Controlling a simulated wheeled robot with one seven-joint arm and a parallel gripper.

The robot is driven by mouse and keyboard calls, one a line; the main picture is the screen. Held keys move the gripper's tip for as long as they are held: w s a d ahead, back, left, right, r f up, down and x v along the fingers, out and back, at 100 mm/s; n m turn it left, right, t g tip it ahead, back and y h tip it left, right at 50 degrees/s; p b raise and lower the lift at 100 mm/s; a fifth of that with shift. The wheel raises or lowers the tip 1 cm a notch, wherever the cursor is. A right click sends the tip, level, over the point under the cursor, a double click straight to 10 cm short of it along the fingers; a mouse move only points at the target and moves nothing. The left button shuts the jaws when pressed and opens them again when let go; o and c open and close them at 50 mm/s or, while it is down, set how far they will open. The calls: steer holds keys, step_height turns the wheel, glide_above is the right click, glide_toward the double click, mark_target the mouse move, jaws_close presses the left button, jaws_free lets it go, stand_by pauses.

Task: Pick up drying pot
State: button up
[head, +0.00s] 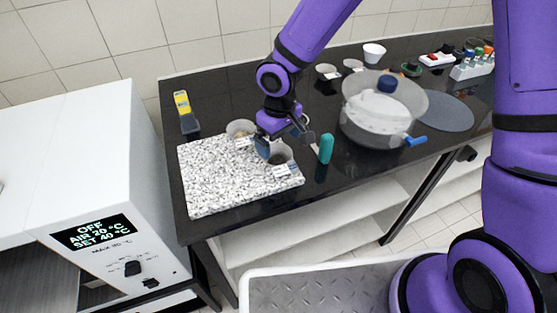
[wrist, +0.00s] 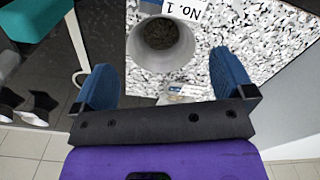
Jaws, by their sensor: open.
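A grey round pot (wrist: 165,42) with dark grainy contents stands upright on the speckled slab in the wrist view. In the head view this pot (head: 281,156) is near the slab's right edge, partly behind my gripper. A second pot (head: 240,128) with pale contents stands farther back on the slab. My gripper (head: 276,143) is open and empty, its blue fingers spread. In the wrist view my gripper (wrist: 164,80) has the near pot ahead of the gap between its fingertips, apart from both.
The speckled slab (head: 218,182) lies on the black bench, with label cards by the pots. A teal-handled tool (head: 326,148) stands close to the right of my gripper. A large clear bowl (head: 383,115) is farther right. A white oven (head: 95,185) stands at left.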

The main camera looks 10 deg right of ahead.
mark_target(279, 154)
steer(key=shift+f, duration=2.7)
steer(key=c, duration=0.8)
